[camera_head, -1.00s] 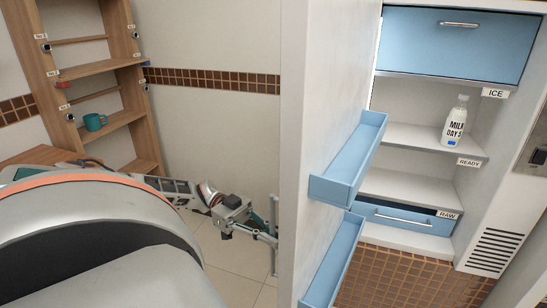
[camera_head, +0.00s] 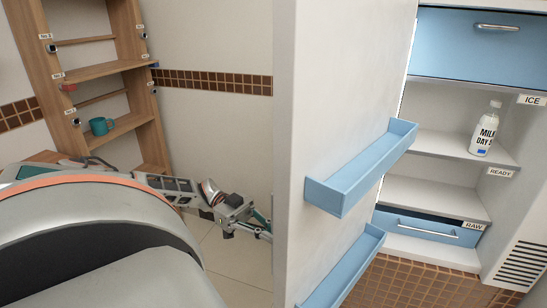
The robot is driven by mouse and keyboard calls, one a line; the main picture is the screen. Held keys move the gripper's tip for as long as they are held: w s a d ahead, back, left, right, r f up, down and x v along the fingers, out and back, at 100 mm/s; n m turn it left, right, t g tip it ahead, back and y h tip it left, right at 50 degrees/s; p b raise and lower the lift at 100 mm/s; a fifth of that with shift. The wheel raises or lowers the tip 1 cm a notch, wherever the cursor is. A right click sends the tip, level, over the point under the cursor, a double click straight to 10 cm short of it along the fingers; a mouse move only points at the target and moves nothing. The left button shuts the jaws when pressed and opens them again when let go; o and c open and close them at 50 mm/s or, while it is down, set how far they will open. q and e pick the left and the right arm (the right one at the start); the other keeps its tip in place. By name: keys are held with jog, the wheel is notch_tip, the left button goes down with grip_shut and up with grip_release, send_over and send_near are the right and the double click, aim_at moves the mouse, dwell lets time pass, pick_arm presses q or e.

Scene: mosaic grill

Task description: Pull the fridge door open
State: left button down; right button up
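The white fridge door (camera_head: 330,110) stands open, its inner face with two blue door shelves (camera_head: 362,170) turned toward me. The fridge interior shows a blue ice compartment front (camera_head: 480,48), white shelves and a milk bottle (camera_head: 486,130) on the shelf marked READY. My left gripper (camera_head: 262,232) is on the outer side of the door, at its left edge; its fingertips are partly hidden behind the door. I cannot tell whether it touches the door or holds a handle. My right gripper is not in view.
A wooden shelf rack (camera_head: 90,75) with a teal mug (camera_head: 101,126) stands against the tiled wall at the left. A blue RAW drawer (camera_head: 428,228) sits low in the fridge. Some floor (camera_head: 235,262) is clear left of the door.

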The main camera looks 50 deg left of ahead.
pick_arm(q)
jog(key=shift+a+f, duration=0.1)
jog(key=shift+a, duration=0.05)
dwell(0.3)
jog(key=c, duration=2.2)
grip_release()
jog(key=shift+o, duration=0.2)
jog(key=v, duration=1.2)
